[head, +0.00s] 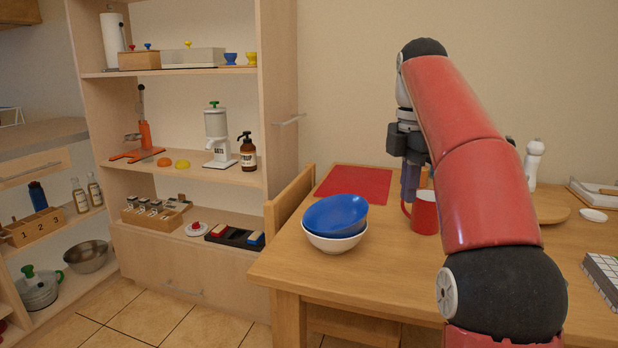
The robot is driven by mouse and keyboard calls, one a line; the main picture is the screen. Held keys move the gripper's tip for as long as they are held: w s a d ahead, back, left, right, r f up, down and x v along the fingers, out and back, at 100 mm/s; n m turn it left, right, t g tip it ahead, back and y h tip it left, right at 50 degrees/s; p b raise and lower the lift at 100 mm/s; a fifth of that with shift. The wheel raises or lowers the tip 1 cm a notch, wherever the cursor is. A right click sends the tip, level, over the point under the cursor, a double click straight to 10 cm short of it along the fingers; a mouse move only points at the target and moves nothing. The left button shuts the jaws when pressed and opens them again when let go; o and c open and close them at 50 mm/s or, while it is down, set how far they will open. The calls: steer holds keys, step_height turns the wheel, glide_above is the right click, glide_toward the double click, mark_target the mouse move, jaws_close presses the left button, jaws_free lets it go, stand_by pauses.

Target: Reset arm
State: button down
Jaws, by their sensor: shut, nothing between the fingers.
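My red arm reaches up from the lower right of the head view and bends down at its far end. My gripper (409,190) points down over the wooden table, right beside a red mug (425,212). The fingers are shut with nothing held. From this view I cannot tell whether they touch the mug's rim or handle. My arm hides part of the mug's right side and the table behind it.
A blue bowl (336,214) sits tilted in a white bowl (334,242) near the table's (380,270) left edge. A wooden chair (290,205) and shelf unit (190,75) stand left.

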steer(key=s+a+f+m+t, duration=0.2)
steer(key=s+f+m+t, duration=0.3)
steer(key=s+f+m, duration=1.6)
steer(key=s+f, duration=0.1)
steer(key=s, duration=0.3)
steer(key=shift+a+t, duration=0.15)
steer(key=shift+t, duration=0.15)
steer(key=c, duration=2.1)
jaws_free()
steer(key=shift+c, duration=0.2)
